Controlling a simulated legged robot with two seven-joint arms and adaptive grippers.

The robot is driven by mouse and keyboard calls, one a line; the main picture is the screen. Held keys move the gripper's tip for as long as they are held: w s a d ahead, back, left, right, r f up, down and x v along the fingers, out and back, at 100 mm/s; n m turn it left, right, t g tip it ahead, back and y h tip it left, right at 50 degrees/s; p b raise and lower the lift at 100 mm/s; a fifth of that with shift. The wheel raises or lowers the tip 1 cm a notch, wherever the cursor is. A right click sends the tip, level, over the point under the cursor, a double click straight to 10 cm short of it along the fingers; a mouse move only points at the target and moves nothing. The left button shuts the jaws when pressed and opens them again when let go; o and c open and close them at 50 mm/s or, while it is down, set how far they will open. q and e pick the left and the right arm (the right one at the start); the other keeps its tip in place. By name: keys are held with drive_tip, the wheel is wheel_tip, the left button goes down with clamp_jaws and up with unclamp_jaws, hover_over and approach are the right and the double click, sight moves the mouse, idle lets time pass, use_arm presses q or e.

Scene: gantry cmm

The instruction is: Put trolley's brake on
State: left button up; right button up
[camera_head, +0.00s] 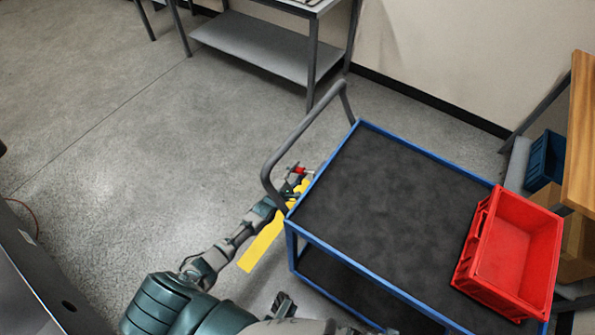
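The trolley (385,190) has a blue frame, a black top deck, a lower deck and a grey push handle (300,135) at its left end. My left arm reaches up from the bottom to this handle end. My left gripper (291,188) is beside the trolley's left edge, close to a small red part (298,170) and a yellow strip (262,240). I cannot tell whether it touches them, or which part is the brake. Its fingertips are too small and covered to read. A dark part that seems to be my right gripper (284,304) shows at the bottom edge, its fingers unclear.
A red crate (510,250) stands on the trolley's right end. A grey metal table (265,50) stands behind at the wall. A wooden bench (582,140) and a blue bin (545,160) are at the right. The floor left of the trolley is clear.

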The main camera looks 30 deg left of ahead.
use_arm(q)
drive_tip(key=s+a, duration=0.1)
drive_tip(key=s, duration=1.1)
drive_tip(key=shift+a, duration=0.4)
drive_tip(key=shift+f, duration=0.1)
